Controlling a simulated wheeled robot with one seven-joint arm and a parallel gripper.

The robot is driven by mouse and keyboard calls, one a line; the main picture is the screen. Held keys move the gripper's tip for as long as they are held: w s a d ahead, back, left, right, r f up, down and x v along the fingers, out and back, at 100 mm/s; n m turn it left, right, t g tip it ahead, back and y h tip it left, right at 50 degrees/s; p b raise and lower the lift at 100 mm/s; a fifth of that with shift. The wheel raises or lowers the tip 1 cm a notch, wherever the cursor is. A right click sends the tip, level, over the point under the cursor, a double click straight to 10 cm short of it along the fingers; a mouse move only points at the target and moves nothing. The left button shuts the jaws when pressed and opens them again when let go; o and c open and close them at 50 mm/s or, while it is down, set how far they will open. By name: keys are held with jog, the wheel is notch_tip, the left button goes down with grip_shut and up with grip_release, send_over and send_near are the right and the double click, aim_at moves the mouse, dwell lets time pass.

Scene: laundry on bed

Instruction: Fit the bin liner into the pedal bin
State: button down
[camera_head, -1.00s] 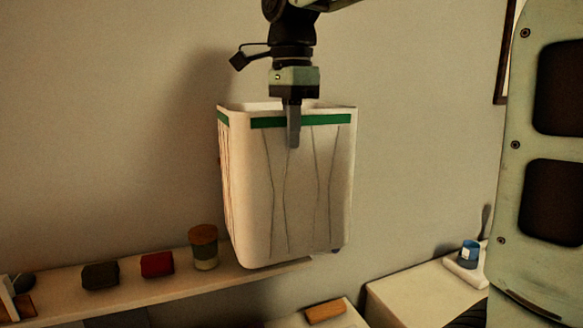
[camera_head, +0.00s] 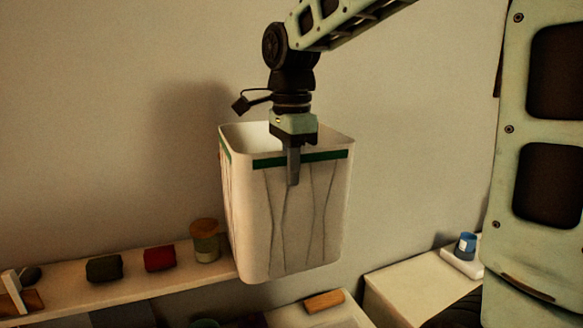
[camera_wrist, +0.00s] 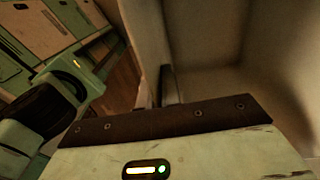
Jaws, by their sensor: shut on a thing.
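The bin liner (camera_head: 292,215) is a white, square, open-topped container with a green band below its rim and thin dark lines down its walls. It hangs roughly upright in the air. My gripper (camera_head: 293,165) points down and is shut on the near wall at the rim, with one finger outside over the green band. The other finger is hidden behind the wall. In the wrist view the pale inside of the liner (camera_wrist: 215,45) fills the right, with a dark finger (camera_wrist: 168,85) against its wall. I cannot make out the pedal bin in either view.
A shelf (camera_head: 140,285) behind at left bears a lidded jar (camera_head: 206,241), a red roll (camera_head: 160,258) and a dark roll (camera_head: 104,268). A pale surface (camera_head: 420,285) at right holds a blue cup (camera_head: 467,245). A brown block (camera_head: 324,301) lies at the bottom.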

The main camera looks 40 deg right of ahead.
jog(key=shift+s+f, duration=0.1)
jog(key=shift+f, duration=0.65)
jog(key=c, duration=1.8)
grip_release()
jog(key=shift+o, duration=0.6)
jog(key=shift+r, duration=0.2)
